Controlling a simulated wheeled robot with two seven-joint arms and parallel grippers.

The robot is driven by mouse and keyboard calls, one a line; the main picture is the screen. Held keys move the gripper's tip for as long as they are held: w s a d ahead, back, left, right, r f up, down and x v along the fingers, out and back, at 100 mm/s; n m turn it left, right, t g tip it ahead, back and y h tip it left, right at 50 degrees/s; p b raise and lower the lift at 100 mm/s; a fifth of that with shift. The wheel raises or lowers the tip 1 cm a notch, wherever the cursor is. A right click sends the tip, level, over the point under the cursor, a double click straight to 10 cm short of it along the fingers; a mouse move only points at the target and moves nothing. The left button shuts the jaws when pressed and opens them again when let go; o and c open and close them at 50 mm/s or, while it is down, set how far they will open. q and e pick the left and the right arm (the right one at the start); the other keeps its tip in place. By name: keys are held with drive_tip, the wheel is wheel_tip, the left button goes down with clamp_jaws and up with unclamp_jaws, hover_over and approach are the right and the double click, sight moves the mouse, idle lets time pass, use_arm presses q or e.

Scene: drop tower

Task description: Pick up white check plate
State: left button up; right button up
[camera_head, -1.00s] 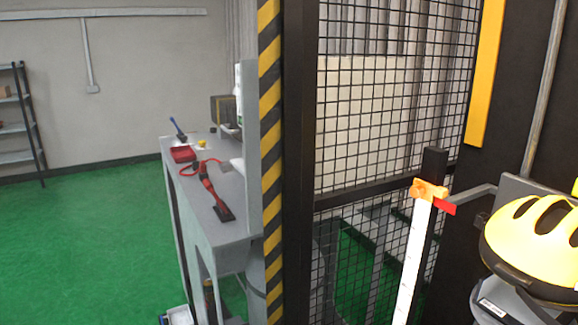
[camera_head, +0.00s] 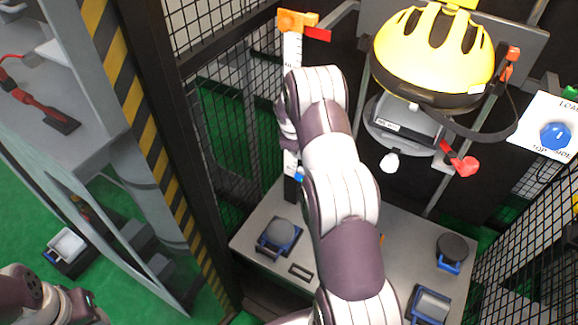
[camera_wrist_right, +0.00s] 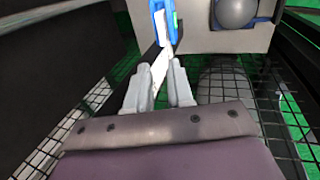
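I cannot say for sure which thing is the white check plate. A small white-topped item in a dark holder (camera_head: 67,247) stands low beside the grey bench at the left, far from my right gripper. My right gripper (camera_head: 287,132) is beside the upright white scale (camera_head: 291,52), partly hidden by my own arm. In the right wrist view its fingers (camera_wrist_right: 160,76) are apart, with the white strip of the scale and a blue clip (camera_wrist_right: 172,22) beyond them. I see nothing clearly held. Part of my left arm shows at the bottom left; its fingers are unclear.
A yellow helmet (camera_head: 435,50) hangs above the grey base plate (camera_head: 385,245). Mesh walls and a striped post (camera_head: 150,125) close in the sides. A control box (camera_head: 540,125) is at right.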

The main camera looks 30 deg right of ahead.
drive_tip(key=x, duration=0.4)
drive_tip(key=p+x, duration=0.1)
drive_tip(key=x, duration=0.3)
drive_tip(key=s+x, duration=0.1)
drive_tip(key=x, duration=0.3)
drive_tip(key=shift+s+d+f+p, duration=0.1)
drive_tip(key=shift+d+f+p, duration=0.05)
drive_tip(key=shift+p, duration=0.2)
drive_tip(key=shift+f, duration=0.15)
use_arm(q)
drive_tip(key=shift+s+d+r, duration=0.1)
drive_tip(key=shift+s+r, duration=0.2)
drive_tip(key=shift+r, duration=0.2)
drive_tip(key=shift+s+d+r, duration=0.1)
drive_tip(key=shift+s+r, duration=0.2)
drive_tip(key=shift+r, duration=0.2)
use_arm(e)
clamp_jaws()
